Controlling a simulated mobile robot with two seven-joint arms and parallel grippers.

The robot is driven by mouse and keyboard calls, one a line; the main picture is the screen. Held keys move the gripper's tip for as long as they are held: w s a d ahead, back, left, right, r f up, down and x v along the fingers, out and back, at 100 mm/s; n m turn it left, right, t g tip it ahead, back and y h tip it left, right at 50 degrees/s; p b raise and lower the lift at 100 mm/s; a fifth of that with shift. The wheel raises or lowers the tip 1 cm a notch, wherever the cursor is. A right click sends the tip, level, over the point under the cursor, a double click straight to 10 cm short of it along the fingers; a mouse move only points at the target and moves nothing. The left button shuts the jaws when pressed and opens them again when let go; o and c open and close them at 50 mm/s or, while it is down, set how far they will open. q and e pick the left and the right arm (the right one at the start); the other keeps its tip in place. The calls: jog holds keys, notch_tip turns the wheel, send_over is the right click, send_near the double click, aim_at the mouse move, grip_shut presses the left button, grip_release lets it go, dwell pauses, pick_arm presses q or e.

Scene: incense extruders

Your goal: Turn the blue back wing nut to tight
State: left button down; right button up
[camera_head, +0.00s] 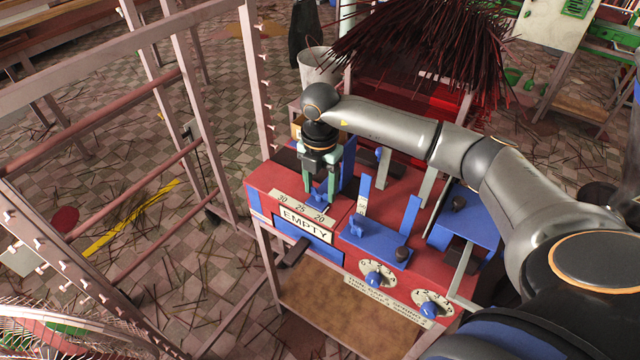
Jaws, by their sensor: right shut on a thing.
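My right gripper (319,197) points down over the back left of the red extruder bench (272,181), just behind the number scale. Its two greenish fingers are shut on the blue back wing nut, which they and the wrist almost fully hide. I cannot tell how far the nut is turned. A blue wing nut (357,224) stands in the open on the blue plate (376,243) at the front middle. Another small blue part (381,154) shows farther back. My left gripper is not in view.
A sign reading EMPTY (303,226) and two white dials (376,274) (432,304) are on the bench front. Upright blue slats (364,193) stand right of my gripper. A bundle of dark red sticks (425,45) spreads behind. A pink metal rack (160,105) stands left.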

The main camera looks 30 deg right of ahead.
aim_at(320, 191)
jog(key=shift+m, duration=0.3)
jog(key=o, duration=1.4)
jog(key=shift+c, duration=0.2)
notch_tip(320, 191, up, 13)
jog(key=shift+f, duration=0.2)
